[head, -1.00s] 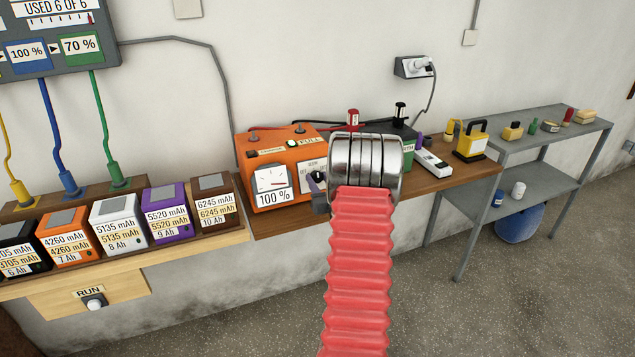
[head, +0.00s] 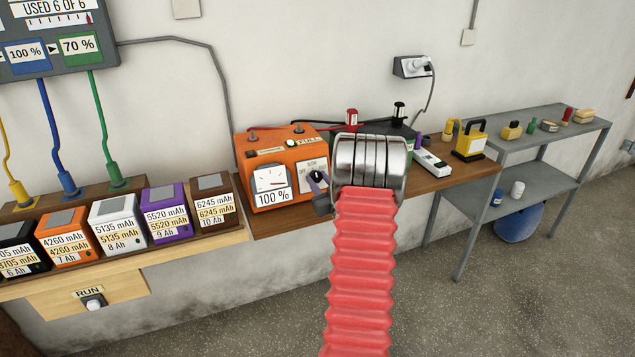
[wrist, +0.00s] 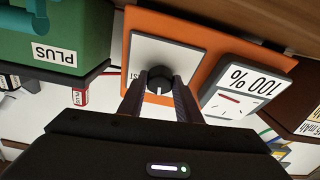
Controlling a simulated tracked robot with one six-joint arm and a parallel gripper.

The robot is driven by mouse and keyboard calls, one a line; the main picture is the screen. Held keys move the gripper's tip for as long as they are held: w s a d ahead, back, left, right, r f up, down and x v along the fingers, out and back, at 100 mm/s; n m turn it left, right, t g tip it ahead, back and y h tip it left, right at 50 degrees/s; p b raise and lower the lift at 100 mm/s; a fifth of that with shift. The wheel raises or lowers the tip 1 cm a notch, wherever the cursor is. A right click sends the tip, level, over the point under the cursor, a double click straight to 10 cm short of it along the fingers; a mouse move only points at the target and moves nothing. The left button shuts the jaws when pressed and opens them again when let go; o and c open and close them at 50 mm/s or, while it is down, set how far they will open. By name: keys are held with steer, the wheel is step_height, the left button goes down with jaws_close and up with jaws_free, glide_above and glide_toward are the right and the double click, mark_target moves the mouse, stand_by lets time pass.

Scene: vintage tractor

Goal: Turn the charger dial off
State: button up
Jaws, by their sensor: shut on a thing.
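The orange charger (head: 252,190) stands on the bench. Its gauge card reads 100 % and a small lamp beside the FULL label is lit. Its black dial (wrist: 160,77) sits on a white plate (head: 306,172) marked OFF and SLOW. In the wrist view my gripper (wrist: 160,88) has a finger on each side of the dial and is shut on it. In the head view my gripper (head: 320,188) is at the charger's front, with my wrist hiding the plate's right part. I cannot tell which mark the dial points to.
A green battery marked PLUS (wrist: 60,45) stands beside the charger, with red and black clamps above. Several labelled battery packs (head: 118,222) line the rack at left. A yellow lamp (head: 470,142) and a grey shelf (head: 540,130) are at right.

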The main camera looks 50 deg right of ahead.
steer(key=n+y, duration=0.1)
steer(key=n, duration=0.2)
steer(key=n+y, duration=0.1)
steer(key=n, duration=0.2)
steer(key=shift+w+r+n+t+y, duration=0.1)
steer(key=shift+r+n+t+y, duration=0.05)
steer(key=shift+n+t+y, duration=0.25)
steer(key=n+y, duration=0.1)
steer(key=n, duration=0.4)
steer(key=shift+g+y, duration=0.3)
steer(key=shift+y, duration=0.1)
steer(key=shift+n, duration=0.3)
steer(key=o, duration=1)
steer(key=shift+o, duration=0.2)
steer(key=shift+d, duration=0.1)
